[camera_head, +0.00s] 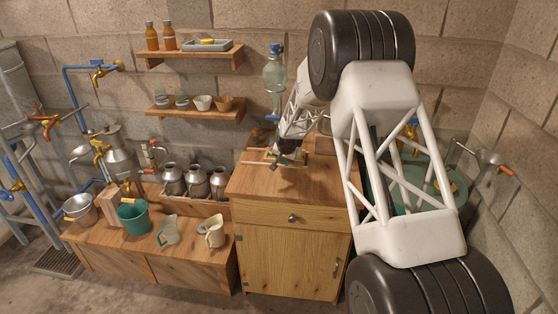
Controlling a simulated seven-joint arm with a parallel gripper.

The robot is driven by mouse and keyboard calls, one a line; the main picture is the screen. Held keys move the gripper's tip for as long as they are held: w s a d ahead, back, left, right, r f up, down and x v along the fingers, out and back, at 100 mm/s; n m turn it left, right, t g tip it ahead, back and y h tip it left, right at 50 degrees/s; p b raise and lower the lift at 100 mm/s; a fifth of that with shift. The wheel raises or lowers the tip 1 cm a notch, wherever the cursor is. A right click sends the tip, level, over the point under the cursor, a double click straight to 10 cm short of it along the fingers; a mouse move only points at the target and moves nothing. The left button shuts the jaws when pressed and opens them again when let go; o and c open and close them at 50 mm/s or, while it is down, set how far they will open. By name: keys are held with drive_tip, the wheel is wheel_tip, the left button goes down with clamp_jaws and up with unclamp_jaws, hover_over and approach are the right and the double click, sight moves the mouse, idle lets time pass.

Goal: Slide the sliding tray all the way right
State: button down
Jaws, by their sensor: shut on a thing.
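The sliding tray (299,158) looks like a small, shallow, pale-brown piece on top of the wooden cabinet (250,184), towards its back. My gripper (279,164) reaches down from the upper right to the tray. Its dark fingers are shut on a part of the tray, but the exact grip point is small and partly hidden by the fingers. My arm covers the right side of the cabinet top and whatever lies behind it.
Several metal cans (196,183) sit left of the cabinet. A green basin (445,180) is partly hidden behind my arm at right. The front of the cabinet top is clear.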

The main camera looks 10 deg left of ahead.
drive_tip(key=shift+d, duration=0.25)
drive_tip(key=c, duration=0.9)
unclamp_jaws()
drive_tip(key=shift+d, duration=0.1)
drive_tip(key=shift+c, duration=0.2)
drive_tip(key=shift+o, duration=0.8)
drive_tip(key=shift+r, duration=0.15)
drive_tip(key=v, duration=0.7)
drive_tip(key=shift+r, duration=0.2)
drive_tip(key=shift+s, duration=0.15)
